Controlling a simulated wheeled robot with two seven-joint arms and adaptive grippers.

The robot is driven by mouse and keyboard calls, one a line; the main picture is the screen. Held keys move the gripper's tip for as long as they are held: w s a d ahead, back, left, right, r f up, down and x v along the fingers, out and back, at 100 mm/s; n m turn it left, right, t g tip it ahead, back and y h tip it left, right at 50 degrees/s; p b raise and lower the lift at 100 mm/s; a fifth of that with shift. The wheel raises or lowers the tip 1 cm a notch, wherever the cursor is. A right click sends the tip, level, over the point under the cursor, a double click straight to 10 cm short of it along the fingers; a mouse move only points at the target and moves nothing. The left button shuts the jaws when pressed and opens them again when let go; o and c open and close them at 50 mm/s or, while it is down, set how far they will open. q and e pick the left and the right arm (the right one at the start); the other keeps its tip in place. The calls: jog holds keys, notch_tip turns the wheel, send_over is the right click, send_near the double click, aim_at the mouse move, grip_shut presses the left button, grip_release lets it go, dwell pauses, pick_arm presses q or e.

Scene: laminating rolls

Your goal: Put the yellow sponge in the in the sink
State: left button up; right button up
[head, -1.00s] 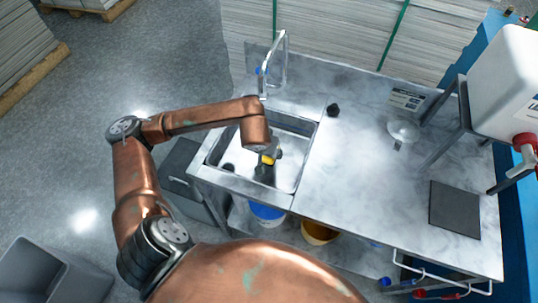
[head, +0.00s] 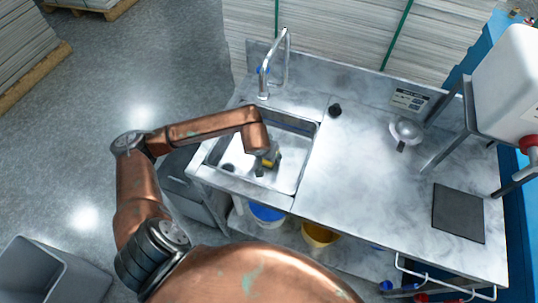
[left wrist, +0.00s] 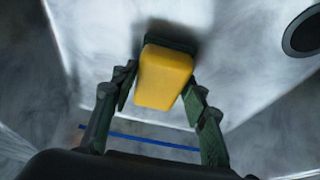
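The yellow sponge (left wrist: 165,77) has a dark green layer on its far side. It sits between the two fingers of my left gripper (left wrist: 163,88), whose tips lie against its sides. In the head view, my left arm reaches over the sink (head: 224,181), and the left gripper (head: 268,163) points down inside the basin. A small yellow part of the sponge (head: 266,162) shows there, partly hidden by the fingers. I cannot tell whether the sponge touches the sink floor; its shadow lies close by. My right gripper is not in view.
A tall faucet (head: 286,62) stands behind the sink. The marble counter (head: 350,165) to the right is mostly clear, with a dark square pad (head: 458,212) and a white canister (head: 505,85) on a stand. A blue bucket (head: 266,212) and a yellow bucket (head: 318,235) are below.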

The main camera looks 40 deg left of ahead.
pick_arm(q)
jog(key=o, duration=0.5)
jog(key=shift+c, duration=0.2)
jog(key=shift+r+p, duration=0.3)
jog(key=shift+r, duration=0.2)
jog(key=p+v, duration=0.1)
jog(key=v, duration=1)
jog(key=shift+s+p, duration=0.2)
jog(key=shift+p, duration=0.15)
jog(key=shift+d, duration=0.1)
